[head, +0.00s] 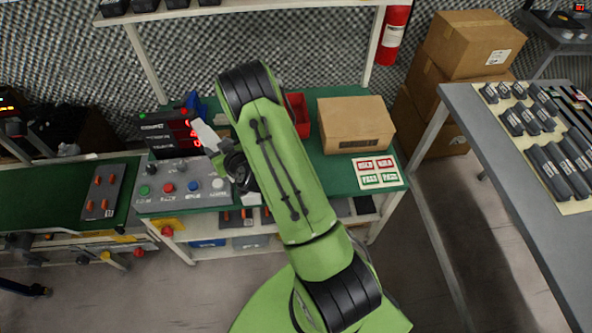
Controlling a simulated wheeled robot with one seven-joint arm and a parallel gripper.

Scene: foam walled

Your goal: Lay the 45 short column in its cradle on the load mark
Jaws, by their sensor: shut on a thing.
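My arm reaches from the bottom over the green bench and folds back at its elbow. My gripper (207,136) seems to be the light grey end left of my dark wrist, over the bench's back left part. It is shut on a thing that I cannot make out. Several dark grey columns with white labels (566,170) lie in rows on a beige sheet on the right table, far from my gripper. Their labels are too small to read. I cannot make out a cradle or the load mark. My arm hides the middle of the bench.
The green bench (325,162) holds a button panel (185,188), a box with red digits (170,137), a red bin (299,114), a cardboard box (356,125) and a card with red and green squares (378,171). A grey table (500,185) and stacked cartons (468,45) stand right.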

